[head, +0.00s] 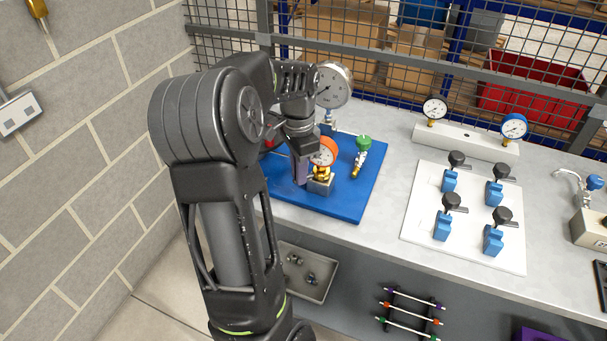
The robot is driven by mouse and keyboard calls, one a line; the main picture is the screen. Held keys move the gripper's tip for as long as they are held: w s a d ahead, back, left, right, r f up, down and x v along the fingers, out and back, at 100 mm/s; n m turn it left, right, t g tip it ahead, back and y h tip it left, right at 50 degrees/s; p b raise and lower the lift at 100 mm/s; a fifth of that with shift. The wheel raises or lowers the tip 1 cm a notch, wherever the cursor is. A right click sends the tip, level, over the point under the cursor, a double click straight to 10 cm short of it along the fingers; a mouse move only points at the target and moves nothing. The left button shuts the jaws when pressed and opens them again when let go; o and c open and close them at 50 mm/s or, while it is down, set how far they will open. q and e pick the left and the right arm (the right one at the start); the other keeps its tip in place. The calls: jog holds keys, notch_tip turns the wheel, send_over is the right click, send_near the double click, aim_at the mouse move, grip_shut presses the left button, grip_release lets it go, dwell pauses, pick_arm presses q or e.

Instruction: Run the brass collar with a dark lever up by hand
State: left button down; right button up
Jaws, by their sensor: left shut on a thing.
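A brass collar (322,173) sits under an orange-rimmed gauge (324,152), on top of a grey metal block (320,186) on the blue board (360,192). My left gripper (304,175) points down at the left side of the collar. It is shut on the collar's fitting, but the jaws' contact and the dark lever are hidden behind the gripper. The gauge stands upright. My right gripper is not in view.
A green-knobbed valve (363,145) and a large grey gauge (332,86) stand close by on the blue board. A white plate (415,225) with several blue valves lies to the right. A wire mesh (390,50) bounds the bench behind. A grey tray (320,268) lies below the bench edge.

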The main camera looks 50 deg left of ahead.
pick_arm(q)
jog(key=a+m, duration=0.1)
jog(key=m, duration=0.2)
jog(key=shift+w+a, duration=0.3)
jog(key=shift+a, duration=0.1)
jog(key=shift+w+a+m, duration=0.15)
jog(key=shift+a+m, duration=0.1)
jog(key=shift+m, duration=0.35)
jog(key=shift+w+a+m, duration=0.15)
jog(key=shift+a+m, duration=0.05)
jog(key=shift+m, duration=0.4)
jog(key=c, duration=1.4)
grip_release()
jog(key=shift+c, duration=0.2)
jog(key=shift+r, duration=0.1)
notch_tip(320, 180, up, 8)
jog(key=shift+f+b, duration=0.2)
jog(key=shift+b, duration=0.2)
